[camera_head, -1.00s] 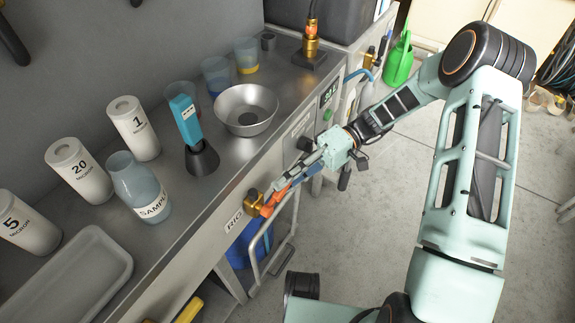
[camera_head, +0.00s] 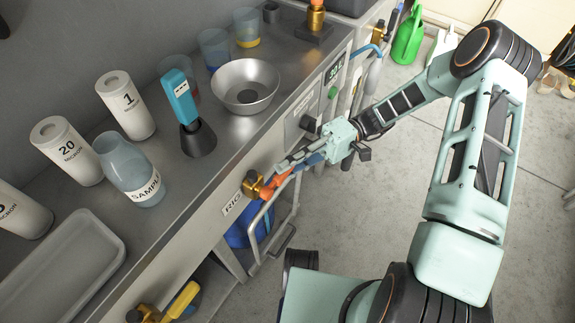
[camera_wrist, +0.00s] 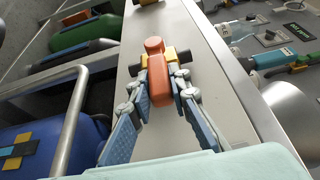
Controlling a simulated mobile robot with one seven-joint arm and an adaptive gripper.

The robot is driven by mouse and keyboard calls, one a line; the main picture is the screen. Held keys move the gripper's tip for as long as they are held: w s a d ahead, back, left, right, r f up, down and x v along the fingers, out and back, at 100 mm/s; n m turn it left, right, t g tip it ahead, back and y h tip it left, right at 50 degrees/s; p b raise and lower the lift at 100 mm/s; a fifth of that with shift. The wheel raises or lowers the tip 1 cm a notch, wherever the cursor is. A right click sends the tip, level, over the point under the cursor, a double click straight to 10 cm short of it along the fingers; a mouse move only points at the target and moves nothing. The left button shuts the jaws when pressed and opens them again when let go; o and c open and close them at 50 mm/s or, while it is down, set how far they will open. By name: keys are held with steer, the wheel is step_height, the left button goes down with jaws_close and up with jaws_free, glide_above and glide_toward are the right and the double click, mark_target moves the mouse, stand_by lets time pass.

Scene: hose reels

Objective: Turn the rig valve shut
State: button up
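The rig valve (camera_head: 253,184) is a brass fitting on the bench's front face, beside the "RIG" label (camera_head: 233,204). Its orange handle (camera_head: 270,189) sticks out from the front toward my gripper. In the wrist view the orange handle (camera_wrist: 158,82) lies between the two fingers, with brass parts around its far end. My gripper (camera_head: 287,172) is at the handle, its fingers on either side. The wrist view also shows my gripper (camera_wrist: 159,92) with fingers spread and a narrow gap beside the handle; contact is not clear. The arm partly hides the handle's outer end.
A grey rail (camera_head: 262,222) and a blue container (camera_head: 240,235) sit below the valve. A yellow-handled valve (camera_head: 183,300) is lower left. The bench top holds a metal bowl (camera_head: 245,86), a sample beaker (camera_head: 130,170) and white canisters (camera_head: 125,105).

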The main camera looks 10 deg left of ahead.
steer(key=o, duration=0.4)
steer(key=shift+o, duration=0.2)
steer(key=v, duration=1.2)
